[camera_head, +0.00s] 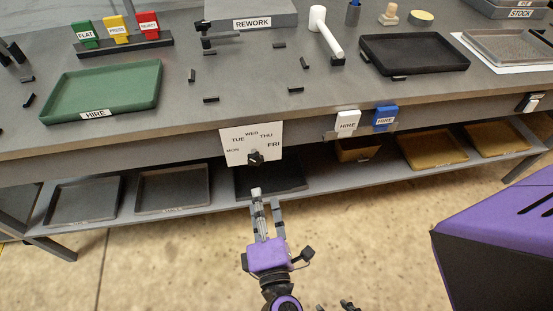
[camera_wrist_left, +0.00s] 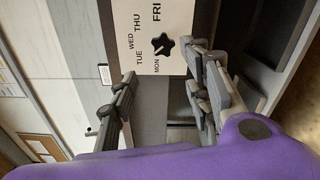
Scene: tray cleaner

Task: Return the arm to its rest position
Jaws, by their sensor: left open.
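My left gripper (camera_head: 264,200) is in front of the workbench, in the lower middle of the head view. It is open with nothing between its fingers; the same gripper (camera_wrist_left: 163,85) shows its two spread fingers in the left wrist view. A white day dial panel (camera_head: 236,145) on the bench front is just beyond the fingertips. Its dark knob (camera_head: 256,158) appears apart from the fingers; the knob (camera_wrist_left: 163,47) also shows ahead of the gap in the wrist view. Dark tips at the head view's bottom edge may be my right gripper (camera_head: 335,306), mostly cut off.
The workbench (camera_head: 225,115) holds a green tray (camera_head: 70,110), a black tray (camera_head: 415,68), a white hammer-like tool (camera_head: 326,32) and several small dark pieces. A lower shelf (camera_head: 215,190) carries several trays. The floor (camera_head: 160,265) in front is clear.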

